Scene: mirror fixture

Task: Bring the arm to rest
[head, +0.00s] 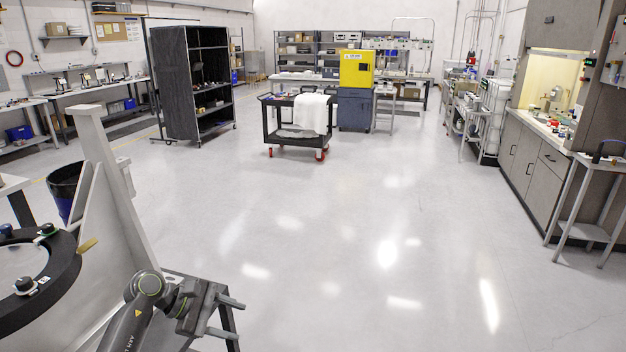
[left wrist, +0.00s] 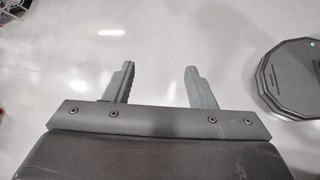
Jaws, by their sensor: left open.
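My left gripper (head: 228,318) is at the bottom of the head view, on the arm that comes in from the lower left. Its two grey fingers point right, spread apart with nothing between them. In the left wrist view the same gripper (left wrist: 158,82) shows two separated fingers over bare pale floor. The mirror fixture (head: 105,215) stands to the left of the gripper, with a pale upright post and panel. A black ring (head: 65,275) with small clamps is at the fixture's left. My right gripper is in neither view.
A dark stand (head: 230,322) is close beneath the left gripper. A black cart (head: 268,125) with a white cloth, a dark shelf unit (head: 183,90) and a yellow cabinet (head: 356,69) stand farther back. Benches line both walls. The middle floor is clear.

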